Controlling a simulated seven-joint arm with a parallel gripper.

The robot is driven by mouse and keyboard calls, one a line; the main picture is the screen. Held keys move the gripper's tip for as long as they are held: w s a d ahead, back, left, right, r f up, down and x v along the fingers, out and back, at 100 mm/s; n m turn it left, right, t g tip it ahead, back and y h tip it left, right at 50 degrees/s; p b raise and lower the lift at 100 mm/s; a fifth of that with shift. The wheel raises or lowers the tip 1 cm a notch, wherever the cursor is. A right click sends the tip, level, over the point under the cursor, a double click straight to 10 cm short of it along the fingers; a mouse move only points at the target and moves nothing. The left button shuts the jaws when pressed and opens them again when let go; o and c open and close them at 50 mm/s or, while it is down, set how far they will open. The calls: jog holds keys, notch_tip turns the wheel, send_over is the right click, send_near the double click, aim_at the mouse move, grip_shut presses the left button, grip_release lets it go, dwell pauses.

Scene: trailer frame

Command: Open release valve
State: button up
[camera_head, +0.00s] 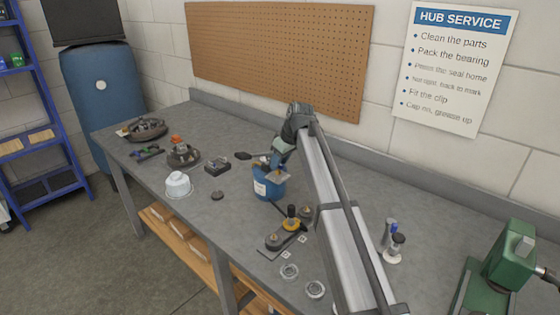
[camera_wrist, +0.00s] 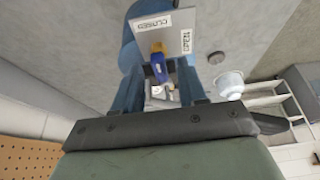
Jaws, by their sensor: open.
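A blue canister (camera_head: 268,188) with a white label stands on the workbench, and it also shows in the wrist view (camera_wrist: 127,55). A pale plate (camera_wrist: 176,20) on it carries a CLOSED label along its top and an OPEN label at its right. The release valve is a small lever with a yellow part and a blue handle (camera_wrist: 158,69). The handle points down in the wrist view, between my fingers. My gripper (camera_wrist: 160,82) is open around the handle, and I cannot tell whether either finger touches it. In the head view my gripper (camera_head: 279,161) is over the canister.
A white tub (camera_head: 178,185) and a dark puck (camera_head: 217,195) lie left of the canister. Small bottles (camera_head: 394,245) and a green press (camera_head: 495,265) are at the right. Bare bench (camera_head: 225,235) lies front left.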

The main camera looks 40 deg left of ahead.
jog(key=shift+c, duration=0.4)
grip_shut()
jog(key=shift+s+m, duration=0.1)
jog(key=shift+m, duration=0.3)
jog(key=m+t, duration=0.1)
jog(key=m, duration=0.2)
jog(key=shift+s, duration=0.15)
jog(key=m+t, duration=0.1)
jog(key=m, duration=0.1)
jog(key=m+t+h, duration=0.1)
jog(key=m, duration=0.1)
jog(key=shift+s+a, duration=0.1)
jog(key=shift+a, duration=0.05)
jog(key=m+t+h, duration=0.1)
jog(key=m, duration=0.3)
jog(key=shift+s+a, duration=0.1)
jog(key=shift+a, duration=0.05)
jog(key=shift+a+m+h, duration=0.15)
jog(key=shift+m+h, duration=0.75)
jog(key=shift+m, duration=1.3)
